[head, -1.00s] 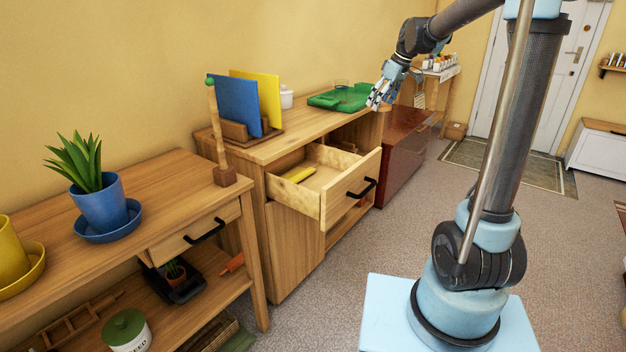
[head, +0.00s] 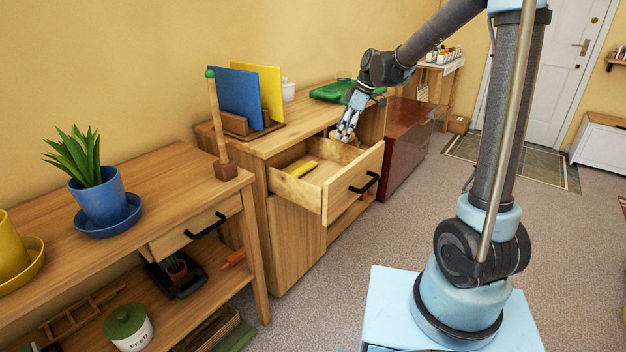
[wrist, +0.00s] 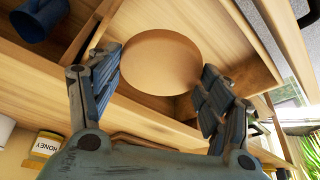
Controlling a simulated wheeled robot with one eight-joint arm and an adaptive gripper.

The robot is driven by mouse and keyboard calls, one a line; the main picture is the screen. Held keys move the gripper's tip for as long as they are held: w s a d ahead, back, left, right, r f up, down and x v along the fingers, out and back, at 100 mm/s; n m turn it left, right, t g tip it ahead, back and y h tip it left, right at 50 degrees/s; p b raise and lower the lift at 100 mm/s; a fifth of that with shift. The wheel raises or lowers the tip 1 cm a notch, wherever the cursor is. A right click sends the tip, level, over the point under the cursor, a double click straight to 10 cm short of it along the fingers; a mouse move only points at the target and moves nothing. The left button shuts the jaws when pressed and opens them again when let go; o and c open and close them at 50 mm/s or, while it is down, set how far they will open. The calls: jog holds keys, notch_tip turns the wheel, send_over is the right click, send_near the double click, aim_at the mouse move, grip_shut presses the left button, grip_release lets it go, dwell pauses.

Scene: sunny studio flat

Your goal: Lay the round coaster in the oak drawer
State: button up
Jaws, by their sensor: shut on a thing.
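The oak drawer (head: 352,186) is pulled open from the oak cabinet, with a black handle on its front. My gripper (head: 344,136) points down over the drawer's back right part in the head view. In the wrist view, the round tan coaster (wrist: 160,62) sits between the two fingers of my gripper (wrist: 162,85), which is shut on it. Wooden boards show behind the coaster. The coaster cannot be made out clearly in the head view.
On the cabinet top stand a rack with a blue board (head: 239,100) and a yellow board (head: 270,92), a white pot (head: 288,92) and a green tray (head: 333,91). A reddish-brown cabinet (head: 407,145) stands to the right. The drawer's middle floor looks clear.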

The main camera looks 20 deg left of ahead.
jog(key=s+a+f+n, duration=0.1)
jog(key=s+f, duration=0.1)
jog(key=f, duration=0.1)
jog(key=s+a+f+n+g, duration=0.1)
jog(key=s+f, duration=0.1)
jog(key=f, duration=0.1)
jog(key=s+a+f+n, duration=0.1)
jog(key=s+a+f, duration=0.1)
jog(key=f, duration=0.2)
jog(key=shift+s+a, duration=0.1)
jog(key=shift+s, duration=0.3)
jog(key=shift+f, duration=2.55)
jog(key=o, duration=0.8)
jog(key=shift+f, duration=0.1)
jog(key=shift+c, duration=0.2)
jog(key=v, duration=1.2)
jog(key=shift+w+a, duration=0.1)
jog(key=shift+w, duration=0.05)
